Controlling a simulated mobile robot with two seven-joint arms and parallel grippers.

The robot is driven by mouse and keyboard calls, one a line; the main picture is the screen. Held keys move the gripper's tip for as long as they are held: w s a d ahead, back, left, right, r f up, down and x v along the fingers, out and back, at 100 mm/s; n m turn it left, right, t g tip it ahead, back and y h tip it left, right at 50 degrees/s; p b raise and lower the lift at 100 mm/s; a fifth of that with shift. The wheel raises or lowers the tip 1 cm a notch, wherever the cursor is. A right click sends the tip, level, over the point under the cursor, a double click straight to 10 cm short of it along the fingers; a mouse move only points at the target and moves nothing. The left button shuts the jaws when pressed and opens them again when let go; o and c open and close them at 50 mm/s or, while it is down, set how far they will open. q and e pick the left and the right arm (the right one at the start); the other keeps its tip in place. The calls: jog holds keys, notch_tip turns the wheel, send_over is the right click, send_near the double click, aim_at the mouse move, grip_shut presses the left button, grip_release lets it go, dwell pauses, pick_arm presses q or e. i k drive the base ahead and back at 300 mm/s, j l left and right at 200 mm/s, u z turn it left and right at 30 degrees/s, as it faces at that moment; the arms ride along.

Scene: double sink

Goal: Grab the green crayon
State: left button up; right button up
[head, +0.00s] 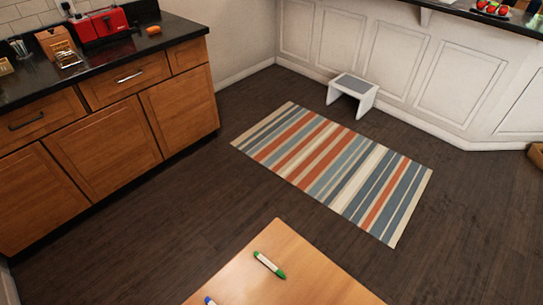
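A green crayon (269,265), white-bodied with green ends, lies on the wooden table (300,270) at the bottom middle of the head view. It lies at a slant near the table's far left edge. Part of a blue-tipped crayon (209,301) shows on the same table at the bottom edge of the frame. Neither of my grippers is in view.
A striped rug (335,170) lies on the dark floor beyond the table. A small white step stool (352,93) stands by the panelled wall. Wooden cabinets (105,145) with a black counter, holding a red toaster (100,26), stand at left.

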aim_at(276, 270)
jog(key=j+z, duration=0.9)
jog(key=l+u, duration=0.75)
jog(key=k+l+u, duration=0.2)
jog(key=l+u, duration=0.15)
jog(key=l, duration=0.15)
jog(key=k+l+u, duration=0.15)
jog(key=l+u, duration=0.2)
jog(key=i, duration=0.35)
jog(key=i+l+u, duration=0.2)
jog(key=l+u, duration=0.2)
jog(key=i+l+u, duration=0.1)
jog(key=l+u, duration=0.75)
jog(key=l, duration=0.2)
jog(key=l+u, duration=0.4)
jog(key=k+l, duration=0.05)
jog(key=l, duration=0.05)
